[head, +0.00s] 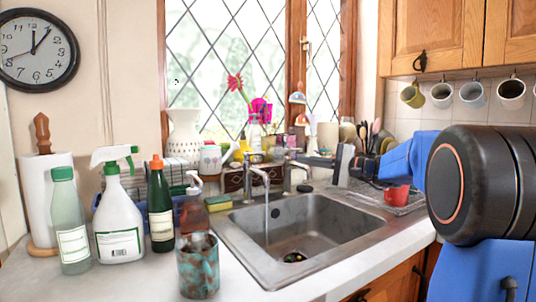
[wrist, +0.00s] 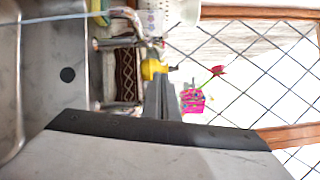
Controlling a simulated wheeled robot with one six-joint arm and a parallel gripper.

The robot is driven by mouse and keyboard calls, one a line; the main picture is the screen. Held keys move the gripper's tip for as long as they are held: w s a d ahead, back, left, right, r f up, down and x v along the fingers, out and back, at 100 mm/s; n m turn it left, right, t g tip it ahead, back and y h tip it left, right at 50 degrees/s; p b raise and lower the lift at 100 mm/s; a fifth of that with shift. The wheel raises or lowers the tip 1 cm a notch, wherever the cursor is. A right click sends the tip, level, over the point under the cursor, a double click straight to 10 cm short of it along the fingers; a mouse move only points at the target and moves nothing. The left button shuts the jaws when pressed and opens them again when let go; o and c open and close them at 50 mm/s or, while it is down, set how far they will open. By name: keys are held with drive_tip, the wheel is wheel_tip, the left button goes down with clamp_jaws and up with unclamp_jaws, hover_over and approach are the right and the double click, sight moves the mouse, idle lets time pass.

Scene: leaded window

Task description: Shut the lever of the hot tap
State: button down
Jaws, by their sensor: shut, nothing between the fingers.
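Two chrome taps stand behind the sink. The left tap (head: 259,176) has water running from its spout (head: 266,215); the right tap (head: 290,177) shows no stream. In the wrist view, turned sideways, the running tap (wrist: 118,43) is near the top and the other tap (wrist: 120,105) below it. I cannot make out hot or cold marks or the exact lever positions. My gripper (head: 302,160) is shut and empty, pointing left at about tap-top height, near the right tap. Its dark fingers also show in the wrist view (wrist: 160,82), near the tap tops; contact is unclear.
The steel sink (head: 235,232) lies in front of the taps. Bottles, including a white spray bottle (head: 120,215), and a mottled mug (head: 198,265) stand to the left. A red cup (head: 397,194) is at the right. A vase (head: 184,132) and flowers (head: 236,84) are behind.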

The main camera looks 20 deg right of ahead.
drive_tip(key=w+a+r, duration=0.1)
drive_tip(key=w+a, duration=0.4)
drive_tip(key=a, duration=0.5)
drive_tip(key=shift+w+a+r, duration=0.15)
drive_tip(key=shift+w+a, duration=0.05)
drive_tip(key=shift+w, duration=0.15)
drive_tip(key=shift+s+a, duration=1)
drive_tip(key=shift+a, duration=0.2)
